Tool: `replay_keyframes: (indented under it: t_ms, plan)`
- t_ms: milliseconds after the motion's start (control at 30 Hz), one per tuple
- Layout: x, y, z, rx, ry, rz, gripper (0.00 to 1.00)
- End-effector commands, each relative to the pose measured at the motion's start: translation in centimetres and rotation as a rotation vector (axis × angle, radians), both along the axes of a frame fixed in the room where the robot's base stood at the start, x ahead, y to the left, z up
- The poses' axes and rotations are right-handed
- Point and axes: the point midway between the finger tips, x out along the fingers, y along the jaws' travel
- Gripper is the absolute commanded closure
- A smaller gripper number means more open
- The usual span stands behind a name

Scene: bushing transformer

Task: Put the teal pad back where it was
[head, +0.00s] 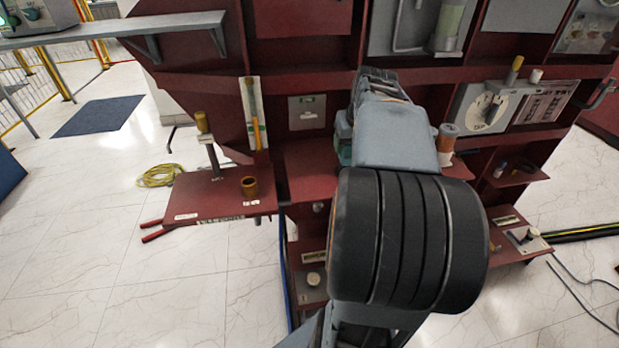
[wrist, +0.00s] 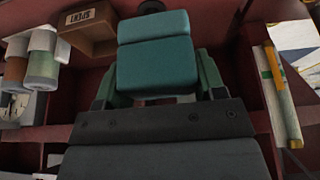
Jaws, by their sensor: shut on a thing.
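The teal pad (wrist: 153,66) fills the upper middle of the wrist view, a block with a lighter teal top section. My gripper (wrist: 158,88) is shut on it, with a green finger along each side. In the head view my own arm covers most of the gripper and pad. Only a small teal part (head: 343,135) shows at the arm's left edge, in front of the dark red rack, and I cannot tell whether it is pad or finger. I cannot tell whether the pad touches anything beyond the fingers.
A brown open box with an upside-down label (wrist: 90,32) and pale cylinders (wrist: 42,65) are left of the pad. A panel with a yellow strip (wrist: 274,75) is at right. The dark red shelf (head: 185,205) holds a brass cup (head: 249,187) and a post (head: 207,140).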

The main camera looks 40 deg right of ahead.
Motion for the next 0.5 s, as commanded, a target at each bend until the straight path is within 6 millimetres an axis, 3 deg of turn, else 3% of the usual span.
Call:
replay_keyframes:
  t_ms: [333, 500]
  plan:
    - [7.6, 2.3, -3.7, 0.003, -0.001, 0.015, 0.55]
    - [10.1, 3.0, -6.5, 0.003, -0.001, 0.011, 0.55]
